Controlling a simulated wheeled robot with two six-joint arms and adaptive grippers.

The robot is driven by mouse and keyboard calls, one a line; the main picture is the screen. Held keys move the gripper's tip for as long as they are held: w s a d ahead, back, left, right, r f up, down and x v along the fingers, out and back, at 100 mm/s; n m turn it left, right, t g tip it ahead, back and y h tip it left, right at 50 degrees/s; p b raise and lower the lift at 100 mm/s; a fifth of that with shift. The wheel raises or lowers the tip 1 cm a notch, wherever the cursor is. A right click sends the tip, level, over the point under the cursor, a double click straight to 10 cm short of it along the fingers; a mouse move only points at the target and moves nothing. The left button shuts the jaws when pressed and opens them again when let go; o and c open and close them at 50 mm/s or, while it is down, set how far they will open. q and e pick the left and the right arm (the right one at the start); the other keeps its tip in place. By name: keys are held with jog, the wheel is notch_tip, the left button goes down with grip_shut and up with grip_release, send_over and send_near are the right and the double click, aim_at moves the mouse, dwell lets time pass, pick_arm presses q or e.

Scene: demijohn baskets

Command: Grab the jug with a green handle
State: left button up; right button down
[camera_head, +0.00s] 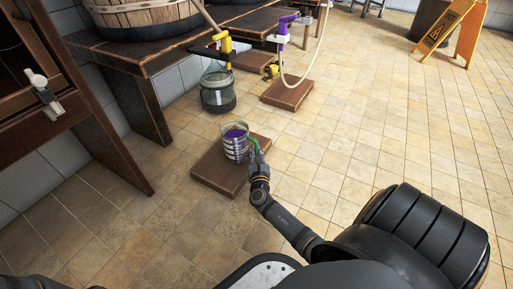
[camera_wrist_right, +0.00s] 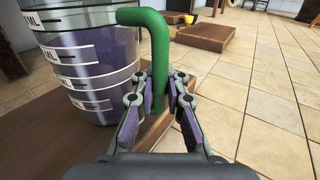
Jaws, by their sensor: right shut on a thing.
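The jug (camera_head: 235,144) is clear, with white measuring bands and purple contents. It stands upright on a low brown wooden platform (camera_head: 211,174) on the floor. Its green handle (camera_head: 254,146) is on its right side. In the right wrist view the jug (camera_wrist_right: 92,62) fills the upper left and the handle (camera_wrist_right: 158,50) rises in the middle. My right gripper (camera_wrist_right: 160,88) is shut on the lower part of the green handle. In the head view my right gripper (camera_head: 257,156) is beside the jug. My left gripper is not in view.
A wooden bench (camera_head: 150,52) bears tubs. A yellow floor sign (camera_head: 437,32) stands at upper right. Tiled floor at right is clear.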

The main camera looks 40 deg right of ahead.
jog(key=shift+a+r, duration=0.15)
jog(key=shift+r, duration=0.1)
